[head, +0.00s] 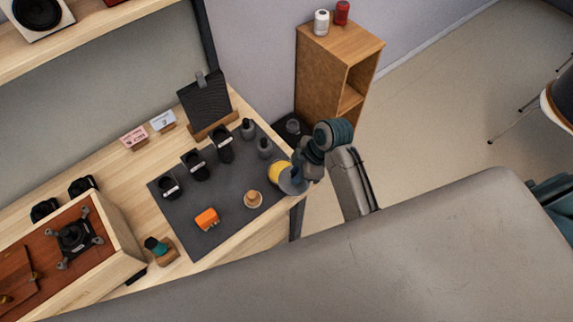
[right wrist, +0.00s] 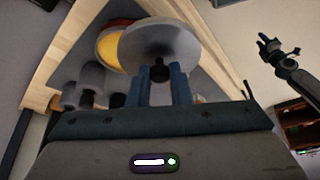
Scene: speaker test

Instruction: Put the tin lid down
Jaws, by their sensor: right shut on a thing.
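The tin lid (right wrist: 150,45) is a round grey disc with a dark knob. My right gripper (right wrist: 164,82) is shut on the knob, seen in the right wrist view. In the head view the right gripper (head: 305,168) is at the right end of the dark mat, with the lid (head: 292,181) under it. A round yellow tin (head: 277,172) is just left of the lid, which partly covers it. The tin shows in the wrist view with a red rim (right wrist: 108,46). A dark arm end (right wrist: 272,47), seemingly my left gripper, is small there; its jaws are unclear.
The dark mat (head: 225,189) holds several dark cylinders, an orange block (head: 207,219) and a small round wooden item (head: 253,200). A black board (head: 205,102) stands behind. A wooden shelf unit (head: 322,75) stands beyond the table. Bare mat lies left of the tin.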

